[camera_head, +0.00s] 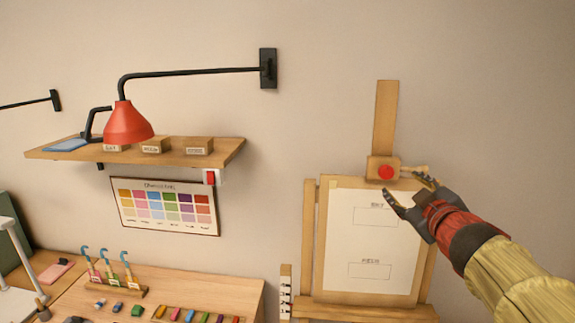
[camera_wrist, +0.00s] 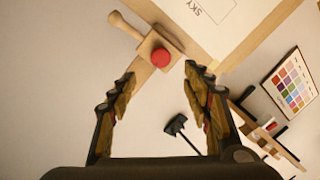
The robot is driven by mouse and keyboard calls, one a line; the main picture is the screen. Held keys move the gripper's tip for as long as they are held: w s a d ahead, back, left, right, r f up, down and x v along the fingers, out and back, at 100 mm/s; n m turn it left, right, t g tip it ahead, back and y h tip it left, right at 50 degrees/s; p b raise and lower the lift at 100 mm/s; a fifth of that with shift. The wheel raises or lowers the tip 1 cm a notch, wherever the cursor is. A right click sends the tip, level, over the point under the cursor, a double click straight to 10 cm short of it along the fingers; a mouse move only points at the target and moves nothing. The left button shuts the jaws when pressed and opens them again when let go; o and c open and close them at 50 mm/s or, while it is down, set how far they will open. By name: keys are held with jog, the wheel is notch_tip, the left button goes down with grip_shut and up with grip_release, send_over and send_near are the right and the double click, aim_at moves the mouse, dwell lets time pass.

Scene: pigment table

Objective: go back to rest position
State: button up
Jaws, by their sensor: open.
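My gripper (camera_head: 402,191) is raised at the right of the head view, in front of the upper right part of the easel (camera_head: 386,118). Its fingers are spread and nothing is between them. In the wrist view the open fingers of my gripper (camera_wrist: 158,82) frame a wooden block with a round red button (camera_wrist: 160,57). The red button (camera_head: 386,172) also shows at the top of the easel in the head view, just above and left of the fingers. A wooden knob or handle (camera_wrist: 127,25) sticks out from the block. I cannot tell whether the fingers touch the block.
A labelled sheet (camera_head: 371,245) is on the easel. A red lamp (camera_head: 128,123) hangs on a black wall arm over a shelf (camera_head: 130,153) with small boxes. A colour chart (camera_head: 165,207) hangs below. The table (camera_head: 245,285) at lower left holds hooks and pigment sticks.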

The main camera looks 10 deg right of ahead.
jog(key=s+d+f+m+g+h, duration=0.4)
jog(key=s+d+f, duration=0.1)
jog(key=d+f, duration=0.2)
jog(key=s+a+f+m+g+b, duration=0.1)
jog(key=s+f+m+g+b, duration=0.2)
jog(key=s+f, duration=0.55)
jog(key=s+a+f+g+y+b, duration=0.1)
jog(key=s+a+f+b, duration=0.3)
jog(key=a+f, duration=0.4)
jog(key=s+a+f+g+y+b, duration=0.1)
jog(key=s+a+f+y+b, duration=0.2)
jog(key=a+f, duration=0.4)
jog(key=s+a+f+g+y+b, duration=0.1)
jog(key=s+a+f+b, duration=0.4)
jog(key=f, duration=0.5)
jog(key=a+y+b, duration=0.1)
jog(key=a+b, duration=0.1)
jog(key=a, duration=0.1)
jog(key=shift+s+a+n+g+y, duration=0.3)
jog(key=shift+a+n+g+y, duration=0.05)
jog(key=shift+n+g+y, duration=0.05)
